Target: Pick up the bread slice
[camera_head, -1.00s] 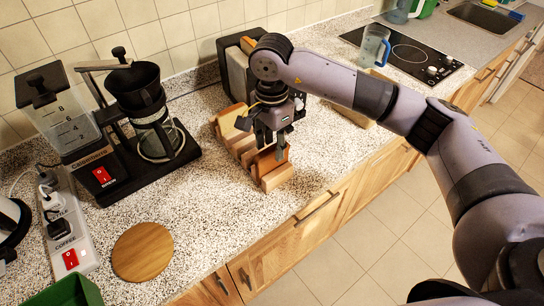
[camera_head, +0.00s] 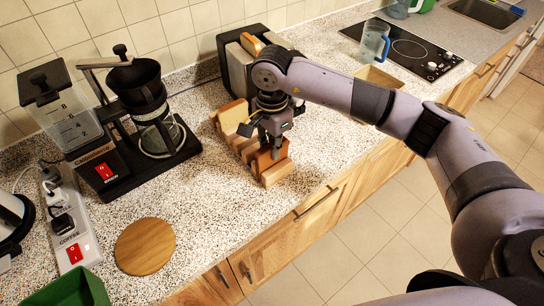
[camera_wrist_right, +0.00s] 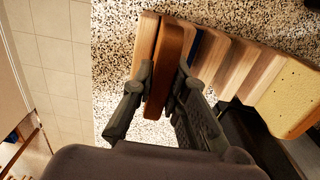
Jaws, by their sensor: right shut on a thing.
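A brown bread slice (camera_head: 266,158) stands upright in the wooden slotted rack (camera_head: 277,175), near its front end. In the right wrist view the brown slice (camera_wrist_right: 166,75) is between the two fingers of my right gripper (camera_wrist_right: 160,88), which is shut on it. In the head view my right gripper (camera_head: 270,143) reaches down over the rack from above and partly hides the slice. A paler bread slice (camera_head: 232,115) stands at the rack's far end, and it also shows in the right wrist view (camera_wrist_right: 296,98). My left gripper is not in view.
A toaster (camera_head: 238,68) with a slice (camera_head: 253,45) in its top stands behind the rack. A coffee machine (camera_head: 105,165) is on the left. A round wooden board (camera_head: 145,247) lies front left. Speckled counter is free between board and rack. The counter's front edge is close.

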